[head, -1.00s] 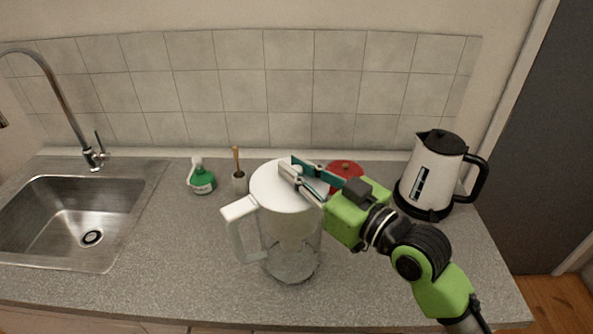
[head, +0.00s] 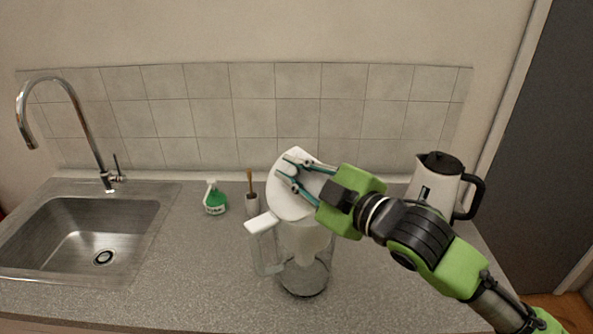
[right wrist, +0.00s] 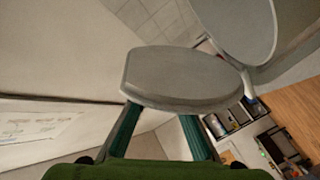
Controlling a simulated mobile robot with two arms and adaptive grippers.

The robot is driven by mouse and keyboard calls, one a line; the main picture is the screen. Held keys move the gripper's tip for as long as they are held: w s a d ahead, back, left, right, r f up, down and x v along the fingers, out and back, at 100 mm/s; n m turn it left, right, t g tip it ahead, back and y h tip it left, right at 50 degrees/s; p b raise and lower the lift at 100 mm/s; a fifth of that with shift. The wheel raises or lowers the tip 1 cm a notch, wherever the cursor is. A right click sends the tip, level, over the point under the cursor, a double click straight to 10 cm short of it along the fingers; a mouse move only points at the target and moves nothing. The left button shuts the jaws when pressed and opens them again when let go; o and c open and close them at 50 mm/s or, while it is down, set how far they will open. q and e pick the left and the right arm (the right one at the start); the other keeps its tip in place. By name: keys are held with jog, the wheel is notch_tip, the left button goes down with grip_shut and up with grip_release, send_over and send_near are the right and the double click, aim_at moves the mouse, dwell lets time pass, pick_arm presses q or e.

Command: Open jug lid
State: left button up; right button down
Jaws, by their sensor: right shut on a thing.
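In the right wrist view the pale, flat-ended knob (right wrist: 180,80) sits between the fingertips, with the lid's disc (right wrist: 243,28) beyond. The gripper hides part of the lid, and whether its lower edge touches the jug is hard to tell. My left gripper is out of view.
A green and white bottle (head: 215,200) and a small pot with a wooden-handled brush (head: 252,203) stand behind the jug to the left. A sink with a tap (head: 80,240) is at left. A white and black kettle (head: 436,185) stands right, partly behind my arm.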

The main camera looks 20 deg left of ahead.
jog(key=shift+s+a+r+n+p, duration=0.3)
jog(key=shift+s+a+r+n, duration=0.25)
jog(key=shift+n, duration=0.25)
jog(key=shift+s+a+n+p, duration=0.4)
jog(key=shift+s+n, duration=0.35)
jog(key=shift+n, duration=0.25)
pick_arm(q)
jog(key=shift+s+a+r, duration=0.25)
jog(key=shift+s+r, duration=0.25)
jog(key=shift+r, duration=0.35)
pick_arm(e)
jog(key=shift+s+a+n+h, duration=0.2)
jog(key=shift+s+n+h, duration=0.1)
jog(key=shift+h, duration=0.1)
jog(key=c, duration=2)
grip_release()
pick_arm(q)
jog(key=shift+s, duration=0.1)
pick_arm(e)
jog(key=v, duration=1.2)
jog(key=shift+s+f, duration=0.1)
jog(key=shift+f, duration=0.05)
